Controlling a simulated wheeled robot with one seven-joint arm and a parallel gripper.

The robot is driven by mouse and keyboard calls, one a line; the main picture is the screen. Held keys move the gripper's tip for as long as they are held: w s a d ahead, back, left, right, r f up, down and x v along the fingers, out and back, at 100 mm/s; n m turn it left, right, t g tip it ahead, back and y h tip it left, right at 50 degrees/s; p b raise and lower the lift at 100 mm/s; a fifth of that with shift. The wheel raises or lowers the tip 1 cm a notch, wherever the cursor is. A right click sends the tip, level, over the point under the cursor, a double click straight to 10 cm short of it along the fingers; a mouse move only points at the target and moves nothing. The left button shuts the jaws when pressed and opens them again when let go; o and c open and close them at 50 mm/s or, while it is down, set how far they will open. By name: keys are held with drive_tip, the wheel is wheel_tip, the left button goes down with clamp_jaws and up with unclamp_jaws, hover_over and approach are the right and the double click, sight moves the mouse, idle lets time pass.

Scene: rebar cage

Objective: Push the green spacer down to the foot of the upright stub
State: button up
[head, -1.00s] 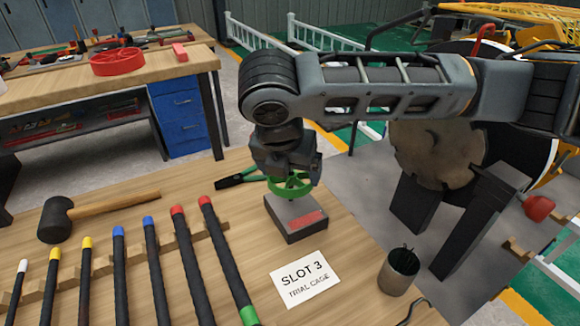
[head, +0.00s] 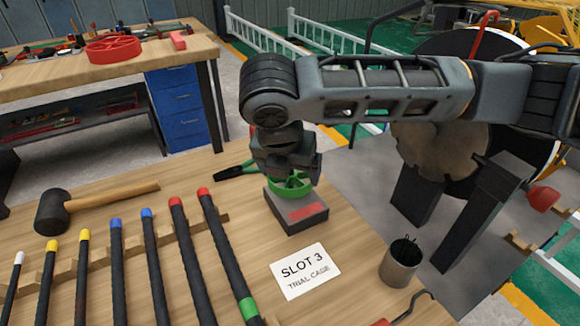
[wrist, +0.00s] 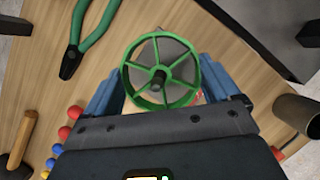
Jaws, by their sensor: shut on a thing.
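The green spacer (head: 291,186) is a spoked wheel just above or on the top of a dark block (head: 297,222). I cannot tell whether it touches the block. In the wrist view the spacer (wrist: 135,76) lies around the dark upright stub (wrist: 158,79), whose end shows at its hub. My gripper (head: 288,172) points down over the block. In the wrist view the fingers of my gripper (wrist: 161,85) are on either side of the spacer's rim, shut on it. The stub's foot is hidden.
Green-handled pliers (head: 237,172) lie left of the block. A card reading SLOT 3 (head: 305,271) lies in front. A metal cup (head: 401,263) stands at right. Several bars with coloured caps (head: 160,262) and a mallet (head: 55,215) fill the left side.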

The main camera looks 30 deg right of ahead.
sight(285, 186)
drive_tip(key=shift+f+b, duration=0.7)
drive_tip(key=shift+f, duration=0.65)
drive_tip(key=o, duration=0.9)
drive_tip(key=shift+r, duration=0.15)
drive_tip(key=v, duration=0.7)
drive_tip(key=shift+s+a+r, duration=0.1)
drive_tip(key=shift+a+r, duration=0.05)
drive_tip(key=shift+r, duration=0.05)
drive_tip(key=shift+s, duration=0.1)
